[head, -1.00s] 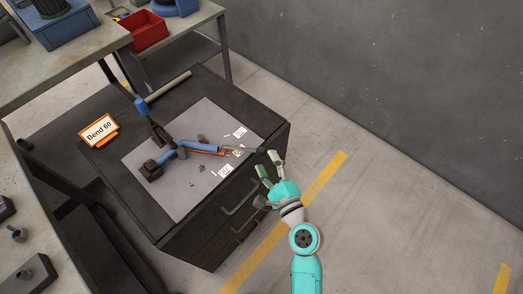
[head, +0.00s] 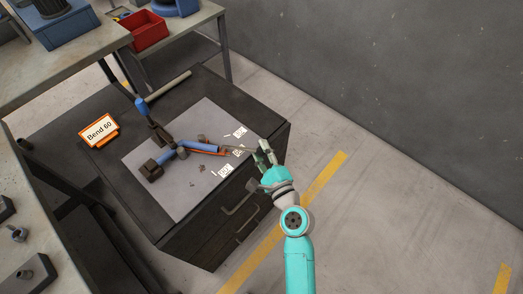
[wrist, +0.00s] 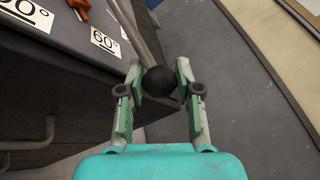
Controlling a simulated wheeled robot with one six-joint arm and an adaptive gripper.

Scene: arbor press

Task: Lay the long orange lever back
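The bending tool stands on a grey sheet (head: 184,200) on the dark cabinet, with a blue handle (head: 207,147) lying to the right and another blue grip (head: 141,107) to the upper left. A thin orange part (head: 211,153) runs along the right blue handle. In the wrist view an orange piece (wrist: 80,5) shows at the top edge. A grey metal rod (wrist: 141,35) ends in a black ball (wrist: 160,81). My gripper (wrist: 160,78) is open, with one finger on each side of the ball. Contact is unclear. In the head view my gripper (head: 265,152) is at the cabinet's right edge.
A sign reading Bend 60 (head: 99,131) stands on the cabinet's left. A 60° label (wrist: 105,42) lies near the rod. Drawer handles (head: 240,206) stick out below my gripper. A workbench and a red bin (head: 148,32) are behind; floor at right is clear.

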